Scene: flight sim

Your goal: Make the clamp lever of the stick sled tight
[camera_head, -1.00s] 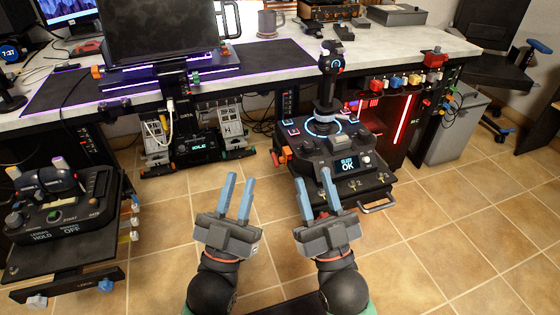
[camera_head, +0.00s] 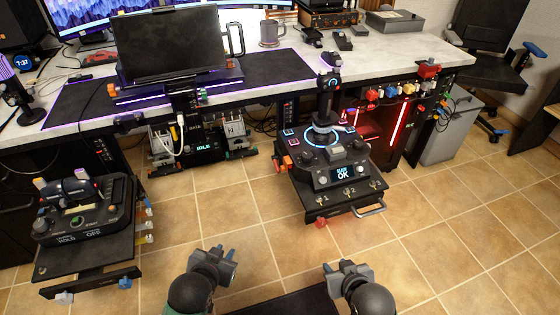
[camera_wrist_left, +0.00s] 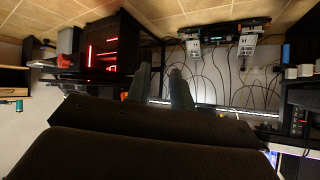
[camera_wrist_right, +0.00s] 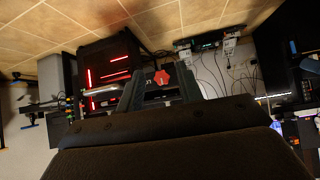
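The stick sled (camera_head: 330,203) stands at the desk's front, with the joystick (camera_head: 327,95) and a panel reading OK on it. Its front plate is marked 1 and 2. A red knob (camera_head: 320,222) sits under its front left corner, and an orange knob (camera_head: 288,160) is on its left side. My left gripper (camera_head: 228,262) and right gripper (camera_head: 342,268) are low in front, apart from the sled. The left wrist view shows the left fingers (camera_wrist_left: 161,88) parted and empty. The right fingers (camera_wrist_right: 159,92) are wider apart, with a red knob (camera_wrist_right: 161,77) beyond them. Lever tightness cannot be told.
A second sled (camera_head: 95,262) with a throttle stands at left. A red-lit case (camera_head: 385,130) and grey bin (camera_head: 455,130) are right of the stick sled. Tiled floor between the sleds is clear.

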